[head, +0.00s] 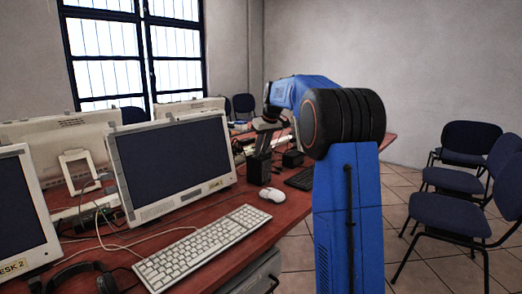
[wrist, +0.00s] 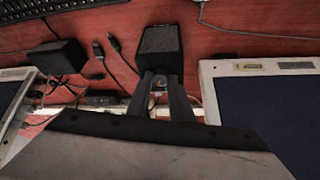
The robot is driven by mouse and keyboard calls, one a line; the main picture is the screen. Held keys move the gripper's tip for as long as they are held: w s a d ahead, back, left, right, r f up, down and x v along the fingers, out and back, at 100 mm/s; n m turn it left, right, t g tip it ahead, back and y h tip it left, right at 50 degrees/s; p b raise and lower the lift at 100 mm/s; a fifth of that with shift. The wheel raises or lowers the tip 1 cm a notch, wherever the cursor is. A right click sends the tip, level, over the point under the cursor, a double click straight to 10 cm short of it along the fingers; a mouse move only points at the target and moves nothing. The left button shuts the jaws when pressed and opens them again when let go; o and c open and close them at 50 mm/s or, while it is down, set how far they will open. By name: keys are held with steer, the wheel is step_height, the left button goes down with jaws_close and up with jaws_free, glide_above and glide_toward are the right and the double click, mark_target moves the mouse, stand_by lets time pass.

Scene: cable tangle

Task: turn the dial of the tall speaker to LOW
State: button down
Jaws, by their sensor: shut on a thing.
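The tall speaker (head: 258,168) is a black upright box on the red desk, just right of the middle monitor in the head view. In the wrist view its dark top (wrist: 160,40) lies just beyond my fingers. My gripper (head: 263,146) points down at the speaker from above. In the wrist view my gripper (wrist: 159,76) has its two dark fingers close together at the speaker's near edge, shut on its dial. The dial is mostly hidden between the fingers, and its setting and any LOW mark cannot be read.
A shorter black box (head: 293,158) stands right of the speaker, and also shows in the wrist view (wrist: 60,54). Loose cables with plugs (wrist: 121,50) lie between them. Monitors (head: 172,165) flank the speaker closely. A mouse (head: 273,195) and keyboard (head: 203,246) lie in front.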

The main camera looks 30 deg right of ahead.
steer(key=n, duration=0.2)
steer(key=n+y, duration=0.1)
steer(key=shift+d+n+y, duration=0.2)
steer(key=shift+n+y, duration=0.1)
steer(key=shift+n, duration=0.1)
steer(key=n, duration=0.2)
steer(key=n+g+y, duration=0.1)
steer(key=n, duration=0.1)
steer(key=shift+w+d+n, duration=0.2)
steer(key=shift+n, duration=0.1)
steer(key=n+g, duration=0.1)
steer(key=n, duration=0.1)
steer(key=n+y, duration=0.1)
steer(key=n, duration=0.1)
steer(key=shift+w+g, duration=0.2)
steer(key=shift+g, duration=0.2)
steer(key=shift+w+n+g, duration=0.1)
steer(key=shift+n+g, duration=0.5)
steer(key=shift+n, duration=1.2)
steer(key=c, duration=1.6)
jaws_free()
steer(key=shift+y, duration=0.3)
